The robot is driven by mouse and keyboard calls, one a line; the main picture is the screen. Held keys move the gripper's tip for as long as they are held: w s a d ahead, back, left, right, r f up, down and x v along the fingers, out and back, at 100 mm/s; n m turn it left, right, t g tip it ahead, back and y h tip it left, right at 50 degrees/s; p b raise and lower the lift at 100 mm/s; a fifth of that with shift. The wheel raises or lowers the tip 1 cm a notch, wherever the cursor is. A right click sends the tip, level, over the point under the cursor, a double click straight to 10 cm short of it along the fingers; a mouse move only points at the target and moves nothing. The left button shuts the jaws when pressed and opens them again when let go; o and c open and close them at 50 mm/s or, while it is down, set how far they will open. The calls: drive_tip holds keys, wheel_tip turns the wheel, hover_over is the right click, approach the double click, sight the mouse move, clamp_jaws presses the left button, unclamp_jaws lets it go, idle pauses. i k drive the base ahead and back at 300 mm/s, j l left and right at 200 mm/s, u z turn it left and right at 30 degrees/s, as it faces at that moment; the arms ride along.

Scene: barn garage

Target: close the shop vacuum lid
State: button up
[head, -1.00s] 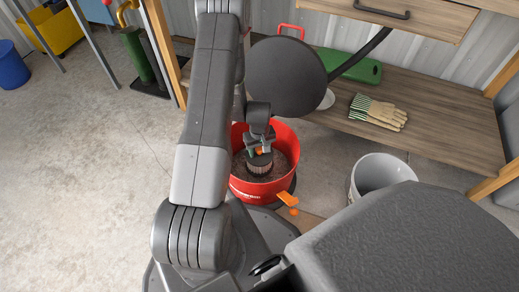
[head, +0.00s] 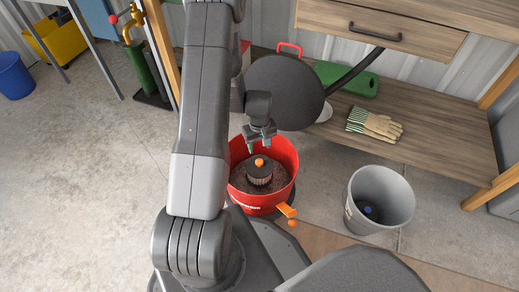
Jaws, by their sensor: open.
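The shop vacuum's red drum (head: 265,207) stands open on the floor. A dark ribbed filter with an orange knob (head: 260,175) sits inside it. The round black lid (head: 290,95) stands tilted up behind the drum, its flat face toward me, with a dark hose running off behind it to the right. An orange latch (head: 287,210) sticks out at the drum's front right. My gripper (head: 261,143) is open and empty, above the filter and in front of the lid's lower left part. My arm hides the area to the left of the lid.
A grey bucket (head: 380,200) with a small blue thing inside stands right of the drum. Behind is a wooden bench with a low shelf (head: 430,150) holding striped gloves (head: 375,124) and a green case (head: 350,80). The concrete floor (head: 90,190) at left is clear.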

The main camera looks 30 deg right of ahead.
sight(297, 92)
drive_tip(key=z, duration=1.35)
